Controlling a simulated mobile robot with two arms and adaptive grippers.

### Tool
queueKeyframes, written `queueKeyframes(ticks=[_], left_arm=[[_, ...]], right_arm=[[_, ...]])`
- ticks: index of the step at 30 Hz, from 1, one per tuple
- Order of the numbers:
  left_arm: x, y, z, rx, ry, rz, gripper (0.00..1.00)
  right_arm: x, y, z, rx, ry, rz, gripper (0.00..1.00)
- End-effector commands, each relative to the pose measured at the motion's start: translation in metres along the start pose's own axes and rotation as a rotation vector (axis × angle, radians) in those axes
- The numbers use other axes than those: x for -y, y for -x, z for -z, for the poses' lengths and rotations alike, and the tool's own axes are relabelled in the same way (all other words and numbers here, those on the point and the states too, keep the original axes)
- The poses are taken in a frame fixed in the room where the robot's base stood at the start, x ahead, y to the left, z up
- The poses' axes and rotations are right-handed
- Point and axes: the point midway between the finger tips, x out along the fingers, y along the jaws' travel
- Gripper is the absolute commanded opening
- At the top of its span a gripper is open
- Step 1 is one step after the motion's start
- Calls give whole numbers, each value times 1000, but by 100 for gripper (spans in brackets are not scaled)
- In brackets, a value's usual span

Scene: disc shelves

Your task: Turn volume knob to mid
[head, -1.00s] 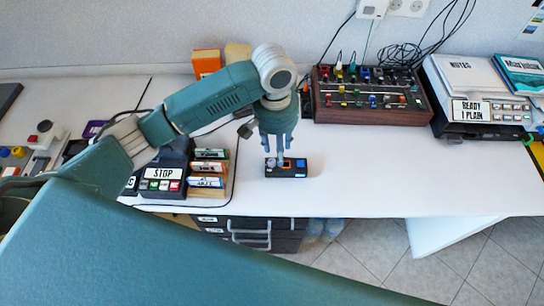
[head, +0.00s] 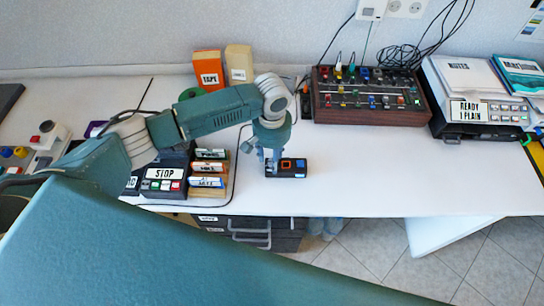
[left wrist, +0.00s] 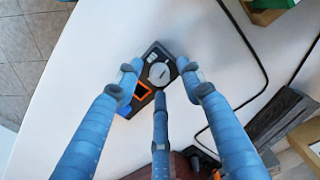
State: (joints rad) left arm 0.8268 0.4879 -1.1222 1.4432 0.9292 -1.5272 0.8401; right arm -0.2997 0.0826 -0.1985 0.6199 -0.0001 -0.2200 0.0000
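A small black control box (head: 294,174) lies on the white desk near its front edge. In the left wrist view the box (left wrist: 150,52) carries a round grey knob (left wrist: 159,72), an orange-edged square button (left wrist: 141,91) and a blue button (left wrist: 126,110). My left gripper (head: 269,161) points down over the box's left end, where the knob sits. In the left wrist view its three blue fingers (left wrist: 160,76) stand spread around the knob, with gaps showing between fingertips and knob. The knob's mark is too small to read. My right gripper is not in view.
Left of the box are a STOP panel (head: 163,180) and a rack of labelled cases (head: 208,168). A wood-sided mixer (head: 368,115) and a grey machine (head: 478,95) stand at the back right. Orange (head: 208,68) and tan (head: 240,64) boxes stand behind. The desk right of the box is clear.

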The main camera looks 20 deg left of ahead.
Motion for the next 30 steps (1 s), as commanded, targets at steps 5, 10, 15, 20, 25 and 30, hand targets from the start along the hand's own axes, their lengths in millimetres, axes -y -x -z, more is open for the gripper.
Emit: queueKeyframes(ticks=[5, 10, 15, 20, 25, 30], left_arm=[[0, -1, 0, 0, 0, 0, 39], [0, -1, 0, 0, 0, 0, 23], [0, -1, 0, 0, 0, 0, 0], [0, -1, 0, 0, -4, 0, 0], [0, 0, 0, 1, -41, 1, 0], [0, 2, -1, 4, -130, 1, 0]], right_arm=[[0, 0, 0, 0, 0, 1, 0], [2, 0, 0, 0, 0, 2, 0], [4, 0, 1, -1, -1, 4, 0], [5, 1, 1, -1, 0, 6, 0], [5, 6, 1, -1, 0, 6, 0], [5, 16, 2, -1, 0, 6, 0]])
